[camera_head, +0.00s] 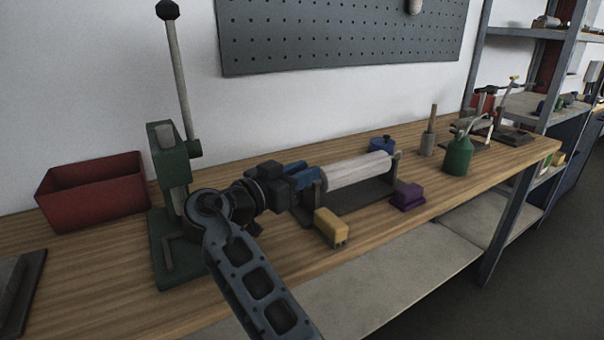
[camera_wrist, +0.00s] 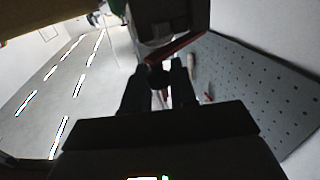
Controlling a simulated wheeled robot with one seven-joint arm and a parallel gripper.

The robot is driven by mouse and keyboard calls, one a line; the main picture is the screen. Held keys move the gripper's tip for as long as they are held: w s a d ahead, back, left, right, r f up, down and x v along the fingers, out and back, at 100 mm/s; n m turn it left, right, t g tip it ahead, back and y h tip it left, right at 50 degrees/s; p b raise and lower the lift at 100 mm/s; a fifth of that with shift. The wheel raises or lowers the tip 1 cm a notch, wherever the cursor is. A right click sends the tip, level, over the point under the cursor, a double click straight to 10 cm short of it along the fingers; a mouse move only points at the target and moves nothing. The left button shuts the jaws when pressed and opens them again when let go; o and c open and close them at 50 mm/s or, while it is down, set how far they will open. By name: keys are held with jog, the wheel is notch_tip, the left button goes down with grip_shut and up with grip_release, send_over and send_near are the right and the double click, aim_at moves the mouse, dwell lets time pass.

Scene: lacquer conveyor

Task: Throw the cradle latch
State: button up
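A pale roller (camera_head: 358,171) lies in a dark cradle (camera_head: 368,195) on the wooden bench. My gripper (camera_head: 306,178) is at the cradle's left end, beside a blue part (camera_head: 296,168) there. I cannot make out which part is the latch; my gripper and wrist cover much of that end. In the wrist view, the two dark fingers of my gripper (camera_wrist: 158,82) stand apart, with a dark rounded piece (camera_wrist: 156,76) showing between or just beyond them. I cannot tell whether they touch it.
A green lever press (camera_head: 172,165) and red bin (camera_head: 95,190) stand to the left. A yellow block (camera_head: 331,227) and purple block (camera_head: 408,196) sit before the cradle. A blue canister (camera_head: 381,145) is behind it; a green can (camera_head: 457,157) stands to the right. A pegboard (camera_head: 340,40) hangs behind.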

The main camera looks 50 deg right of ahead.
jog(key=shift+o, duration=1.4)
jog(key=shift+r, duration=0.1)
